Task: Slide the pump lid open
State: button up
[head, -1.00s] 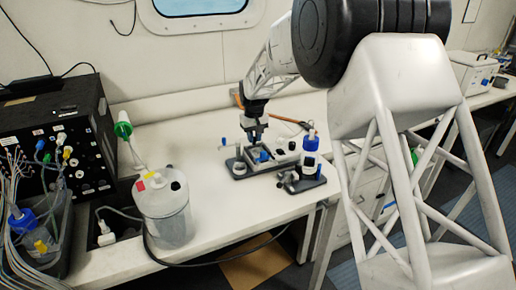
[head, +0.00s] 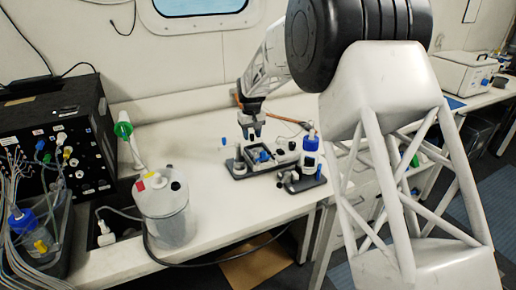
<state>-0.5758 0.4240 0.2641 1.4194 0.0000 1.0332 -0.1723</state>
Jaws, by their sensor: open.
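The pump unit (head: 268,168) appears to be the low dark grey assembly on the white bench, with blue-capped fittings and white cylinders on it. Its open-topped middle section holds a small blue part (head: 264,156). I cannot make out which part is the lid at this size. My gripper (head: 254,136) hangs fingers down just above the back left of this assembly. Its fingers are apart with nothing visible between them. A white bottle with a blue cap (head: 310,152) stands at the assembly's right end.
A clear canister (head: 165,215) with coloured caps stands left on the bench (head: 215,205). A black control box (head: 60,140) and a tub of tubes (head: 40,235) are further left. Bench between canister and assembly is clear.

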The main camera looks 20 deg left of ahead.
jog(key=shift+s+d, duration=0.1)
jog(key=shift+s+d, duration=1.95)
jog(key=shift+s, duration=0.15)
jog(key=shift+r, duration=0.1)
jog(key=shift+r, duration=2.1)
jog(key=shift+d, duration=0.1)
